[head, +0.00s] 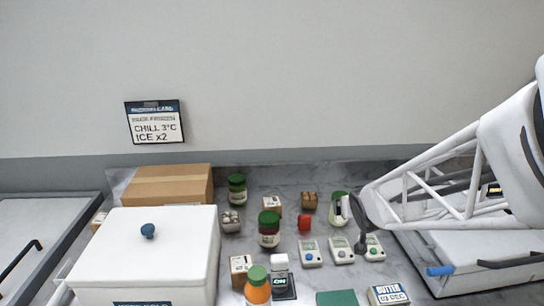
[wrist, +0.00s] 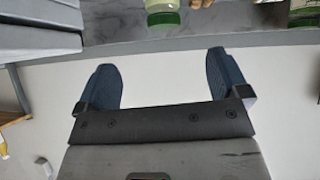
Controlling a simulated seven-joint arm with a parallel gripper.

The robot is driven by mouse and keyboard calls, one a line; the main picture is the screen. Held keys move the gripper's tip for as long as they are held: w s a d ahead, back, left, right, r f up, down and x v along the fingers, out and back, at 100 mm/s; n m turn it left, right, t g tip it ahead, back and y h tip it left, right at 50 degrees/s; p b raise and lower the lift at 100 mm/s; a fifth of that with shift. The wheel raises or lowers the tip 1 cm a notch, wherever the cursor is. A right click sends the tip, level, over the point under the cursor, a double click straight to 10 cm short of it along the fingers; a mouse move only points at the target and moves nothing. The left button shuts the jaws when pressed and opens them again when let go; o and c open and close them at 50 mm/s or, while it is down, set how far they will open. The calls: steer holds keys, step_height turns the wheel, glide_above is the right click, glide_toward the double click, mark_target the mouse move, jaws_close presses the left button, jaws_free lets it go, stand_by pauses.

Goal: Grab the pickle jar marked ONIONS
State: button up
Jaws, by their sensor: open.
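Several jars with green lids stand on the marble counter. In the head view one jar (head: 237,190) is at the back, a jar with dark red contents (head: 269,230) is in the middle, and a pale green-lidded container (head: 339,210) is at the right, partly hidden. Their labels are too small to read, so I cannot tell which is marked ONIONS. In the wrist view a green-lidded jar (wrist: 162,8) is at the top edge, cut off. My gripper (wrist: 164,78) is open, with nothing between its fingers and the jar beyond the fingertips.
A white lidded box (head: 145,250) and a cardboard box (head: 168,185) fill the left. An orange bottle (head: 258,290), small devices with coloured buttons (head: 311,253) and a butter box (head: 388,295) stand in front. A red item (head: 305,223) sits mid-counter. Space around the jars is tight.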

steer(key=w+d+f+n+t+y, duration=0.1)
steer(key=w+d+f+t, duration=0.1)
steer(key=w, duration=0.5)
steer(key=shift+w+f+t+y, duration=0.2)
steer(key=shift+f+t+y, duration=0.35)
steer(key=shift+f, duration=0.7)
steer(key=shift+w, duration=0.15)
steer(key=shift+x, duration=1.15)
steer(key=shift+f, duration=0.1)
steer(key=shift+x, duration=2.6)
steer(key=c, duration=1.6)
steer(key=shift+o, duration=0.2)
